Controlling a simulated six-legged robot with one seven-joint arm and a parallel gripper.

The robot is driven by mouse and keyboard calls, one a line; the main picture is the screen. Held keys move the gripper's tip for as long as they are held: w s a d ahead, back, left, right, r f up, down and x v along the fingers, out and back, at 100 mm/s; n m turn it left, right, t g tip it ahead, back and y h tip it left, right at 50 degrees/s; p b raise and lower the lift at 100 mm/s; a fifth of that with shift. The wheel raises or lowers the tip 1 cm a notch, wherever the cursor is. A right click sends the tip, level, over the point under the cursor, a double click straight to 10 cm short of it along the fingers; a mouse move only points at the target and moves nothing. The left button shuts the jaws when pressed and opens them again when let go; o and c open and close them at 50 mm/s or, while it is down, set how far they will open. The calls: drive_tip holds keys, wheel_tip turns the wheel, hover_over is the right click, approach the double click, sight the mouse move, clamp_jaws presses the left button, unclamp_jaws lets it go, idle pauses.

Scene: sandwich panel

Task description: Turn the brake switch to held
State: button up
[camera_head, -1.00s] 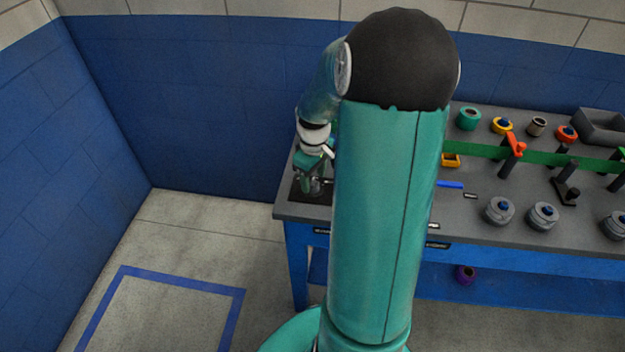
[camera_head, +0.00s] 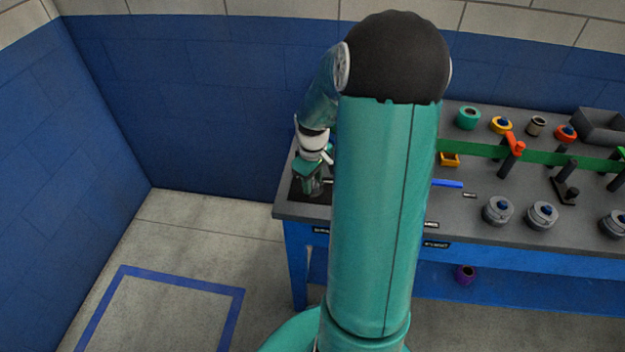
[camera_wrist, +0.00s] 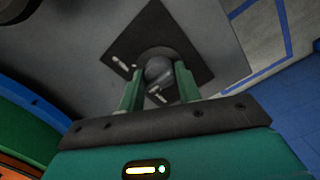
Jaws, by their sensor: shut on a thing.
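The brake switch (camera_wrist: 159,70) is a dark grey round knob with a light mark on it, on a black square plate (camera_wrist: 184,43) in the wrist view. The plate bears light marks near its left edge. My gripper (camera_wrist: 160,80) is shut on the knob, with one green finger on each side of it. In the head view my gripper (camera_head: 312,188) is low over the black plate (camera_head: 299,192) at the left end of the grey bench (camera_head: 290,212). The knob is hidden there by my gripper.
To the right on the bench are a green rail (camera_head: 565,153), an orange lever (camera_head: 515,143), several grey round knobs (camera_head: 498,210) and a dark bin (camera_head: 600,125). My arm hides the bench's middle. The floor at left is clear, with a blue outline (camera_head: 180,277).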

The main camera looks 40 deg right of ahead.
drive_tip(key=shift+m, duration=0.3)
drive_tip(key=m, duration=0.4)
drive_tip(key=shift+w+m, duration=0.1)
drive_tip(key=shift+m, duration=0.2)
drive_tip(key=shift+r+m, duration=0.1)
drive_tip(key=shift+m, duration=2.2)
drive_tip(key=o, duration=1)
drive_tip(key=shift+c, duration=0.2)
wheel_tip(320, 180, up, 14)
